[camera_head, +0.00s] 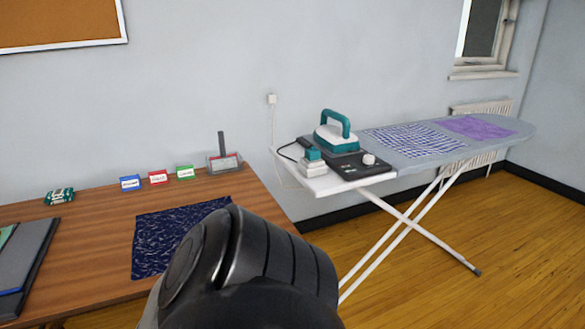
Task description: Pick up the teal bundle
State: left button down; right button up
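A small dark teal bundle (59,196) with pale bands lies on the brown wooden table (90,275), near its back edge at the far left. Nothing touches it that I can see. A dark rounded link of my own arm fills the lower middle of the view and hides part of the table's front right. Neither of my grippers shows in this view.
A dark blue patterned cloth (165,238) and grey folders (30,262) lie in front. An ironing board (405,160) with a teal iron (336,138) stands right.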

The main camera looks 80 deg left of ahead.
aim_at(62, 195)
jog(key=i, duration=0.15)
jog(key=u, duration=4.25)
